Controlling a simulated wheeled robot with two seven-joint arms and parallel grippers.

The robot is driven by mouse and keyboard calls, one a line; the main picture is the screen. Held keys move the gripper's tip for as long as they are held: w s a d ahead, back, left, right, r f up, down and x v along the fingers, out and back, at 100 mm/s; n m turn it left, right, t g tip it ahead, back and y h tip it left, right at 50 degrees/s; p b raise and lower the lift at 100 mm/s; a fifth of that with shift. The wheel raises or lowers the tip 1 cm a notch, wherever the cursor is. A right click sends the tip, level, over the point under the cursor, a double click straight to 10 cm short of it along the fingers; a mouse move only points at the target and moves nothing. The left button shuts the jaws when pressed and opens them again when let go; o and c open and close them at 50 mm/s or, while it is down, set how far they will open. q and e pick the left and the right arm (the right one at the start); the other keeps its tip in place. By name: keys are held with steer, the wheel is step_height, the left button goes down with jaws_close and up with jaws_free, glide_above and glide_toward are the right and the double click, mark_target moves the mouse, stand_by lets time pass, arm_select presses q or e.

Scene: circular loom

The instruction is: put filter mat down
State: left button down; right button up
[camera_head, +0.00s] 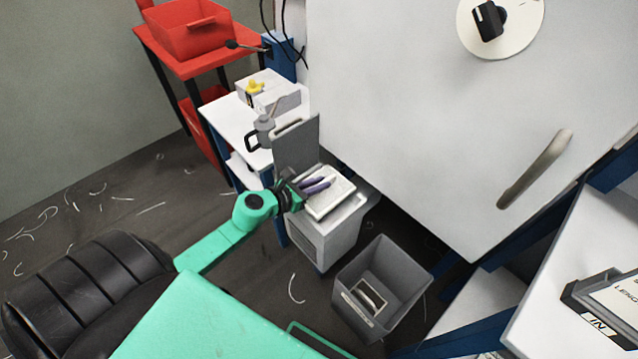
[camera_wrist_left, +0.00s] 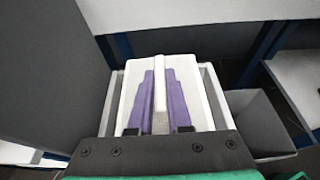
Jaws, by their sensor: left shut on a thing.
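The filter mat (camera_head: 341,187) is a pale, flat rectangular piece. In the left wrist view the white filter mat (camera_wrist_left: 189,67) has a raised bar along its middle. My left gripper (camera_head: 327,184) is shut on this bar, with its purple fingers (camera_wrist_left: 160,85) on either side. The mat is at the open top of a light grey box (camera_head: 322,242), whose rim shows on both sides of it in the left wrist view. I cannot tell whether the mat rests in the box or hangs just above it. My right gripper is not in view.
A grey panel (camera_head: 297,147) stands upright behind the box. A grey bin (camera_head: 393,289) with a small item inside stands on the floor to the right. A large white machine front (camera_head: 440,120) closes off the back right. A white table (camera_head: 233,122) stands behind left.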

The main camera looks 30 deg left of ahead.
arm_select(q)
steer(key=shift+f, duration=0.35)
steer(key=c, duration=0.8)
jaws_free()
steer(key=shift+c, duration=0.2)
steer(key=shift+r, duration=0.1)
